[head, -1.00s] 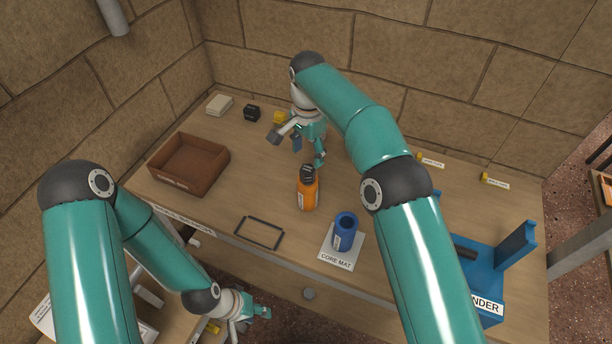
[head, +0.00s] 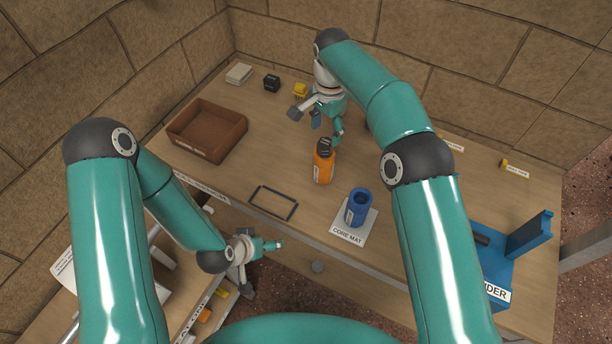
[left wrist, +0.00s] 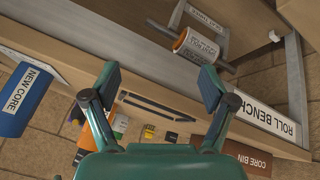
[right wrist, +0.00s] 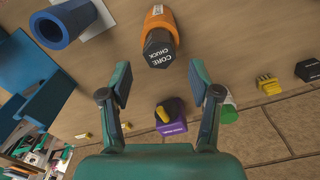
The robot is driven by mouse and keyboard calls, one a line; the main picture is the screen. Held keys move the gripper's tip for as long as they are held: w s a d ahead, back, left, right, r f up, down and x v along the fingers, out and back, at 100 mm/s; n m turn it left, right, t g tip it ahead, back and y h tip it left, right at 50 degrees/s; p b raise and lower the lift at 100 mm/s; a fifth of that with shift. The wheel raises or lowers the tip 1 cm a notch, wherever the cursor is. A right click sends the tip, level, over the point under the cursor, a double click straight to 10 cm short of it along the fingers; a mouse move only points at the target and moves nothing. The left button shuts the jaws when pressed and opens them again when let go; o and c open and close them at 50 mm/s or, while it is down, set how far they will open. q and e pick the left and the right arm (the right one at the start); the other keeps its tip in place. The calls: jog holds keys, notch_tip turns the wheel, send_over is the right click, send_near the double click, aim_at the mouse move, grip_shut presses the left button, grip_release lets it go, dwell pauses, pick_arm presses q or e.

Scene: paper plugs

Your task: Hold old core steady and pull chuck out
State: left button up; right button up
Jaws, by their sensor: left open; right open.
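I cannot tell whether the orange body is the old core. My right gripper (head: 325,122) is open and empty beyond the chuck; the chuck lies ahead of its fingers (right wrist: 160,78), apart from them. My left gripper (head: 262,245) is open and empty, off the bench's front edge; the left wrist view shows its spread fingers (left wrist: 160,88). A roll with a white label and orange end (left wrist: 196,48) is ahead of it.
A blue core stands on the white core mat (head: 345,236); the left wrist view reads NEW CORE on it (left wrist: 25,98). The brown core bin (head: 228,139) is at back left. A black frame (head: 291,212) lies in front. A blue holder (head: 530,238) stands at right.

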aim_at(320, 162)
pick_arm(q)
jog(key=w+d+r+m+t, duration=0.1)
jog(key=w+r+t, duration=0.1)
jog(key=w, duration=0.1)
jog(key=w+r+m+t, duration=0.1)
jog(key=w+r+t, duration=0.1)
jog(key=w+r, duration=0.1)
jog(key=w+d+r+t, duration=0.1)
jog(key=w+r+t, duration=0.1)
jog(key=w+r, duration=0.1)
jog(key=shift+w+d+r+m, duration=0.25)
jog(key=shift+w+d+m, duration=0.15)
jog(key=shift+w, duration=0.15)
jog(key=w+d+r+m+t+h, duration=0.2)
jog(key=d+r+h, duration=0.1)
jog(key=d+r, duration=0.3)
jog(key=x, duration=0.8)
jog(key=d+f+x, duration=0.1)
jog(key=x, duration=0.3)
jog(key=shift+s, duration=0.3)
jog(key=shift+a, duration=0.1)
jog(key=c, duration=1.6)
jog(key=shift+o, duration=0.2)
pick_arm(e)
jog(key=shift+o, duration=0.2)
